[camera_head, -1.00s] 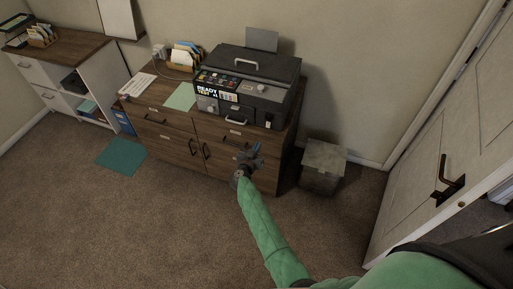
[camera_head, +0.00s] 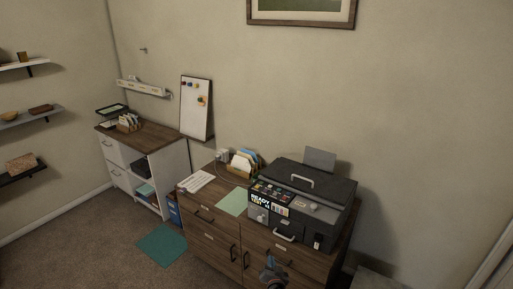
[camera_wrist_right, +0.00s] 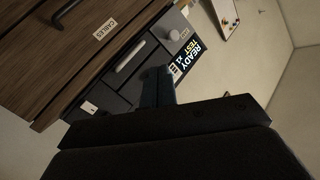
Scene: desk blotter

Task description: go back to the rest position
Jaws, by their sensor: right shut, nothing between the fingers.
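My right gripper (camera_head: 272,268) shows at the bottom edge of the head view, in front of the wooden cabinet (camera_head: 210,240) and below the printer. It is shut and empty. In the right wrist view the dark gripper body (camera_wrist_right: 165,135) fills the lower part, with a finger in front of the printer's panel. Most of my right arm is below the head view. My left gripper is not in view.
A dark printer (camera_head: 310,190) stands on the cabinet, with a green sheet (camera_head: 233,202) and a file holder (camera_head: 243,163) beside it. A teal mat (camera_head: 162,245) lies on the carpet. A grey bin (camera_head: 375,280) is at the bottom right. A whiteboard (camera_head: 196,108) leans behind.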

